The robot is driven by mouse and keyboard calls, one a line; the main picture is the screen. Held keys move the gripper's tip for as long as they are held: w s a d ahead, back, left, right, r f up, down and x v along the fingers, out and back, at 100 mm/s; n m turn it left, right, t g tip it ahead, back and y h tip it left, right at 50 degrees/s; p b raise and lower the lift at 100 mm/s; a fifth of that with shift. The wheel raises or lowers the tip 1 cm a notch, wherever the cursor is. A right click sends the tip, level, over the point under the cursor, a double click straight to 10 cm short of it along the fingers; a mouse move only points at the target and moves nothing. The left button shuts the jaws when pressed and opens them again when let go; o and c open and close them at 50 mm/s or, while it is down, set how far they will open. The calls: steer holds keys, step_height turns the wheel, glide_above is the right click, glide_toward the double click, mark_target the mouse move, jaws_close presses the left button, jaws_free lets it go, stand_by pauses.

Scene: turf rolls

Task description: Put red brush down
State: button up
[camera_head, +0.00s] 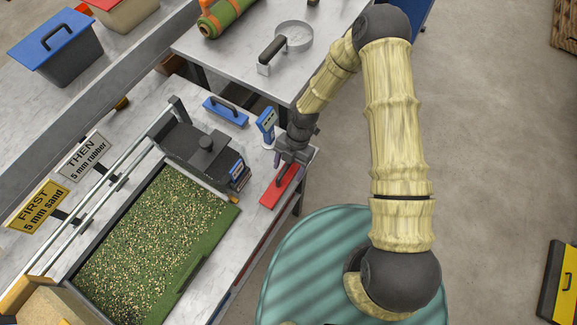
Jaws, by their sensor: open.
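My gripper (287,163) is open at the brush's upper end, right at the handle. The fingers are small and dark here, so I cannot tell whether they touch the handle. The brush rests on the tabletop close to its right edge.
A blue brush (225,111) and a blue-and-white device (266,124) stand close to my gripper. A black machine (203,150) sits left, above a turf tray (128,262) strewn with granules. A second table (240,60) stands behind.

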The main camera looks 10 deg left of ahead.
steer(key=shift+r, duration=0.1)
steer(key=b+v, duration=0.2)
steer(key=v, duration=1)
stand_by(0.4)
steer(key=s+d+r+m+t+h, duration=0.1)
steer(key=s+d+r+m+t, duration=0.2)
steer(key=d+r+m, duration=0.5)
steer(key=s+d+r+m+t, duration=0.3)
steer(key=d+r+m, duration=0.5)
steer(key=m, duration=1.5)
steer(key=d, duration=0.4)
steer(key=shift+s+r+t+h, duration=0.35)
steer(key=shift+r+t+h, duration=0.05)
steer(key=shift+d, duration=0.1)
steer(key=shift+c, duration=0.5)
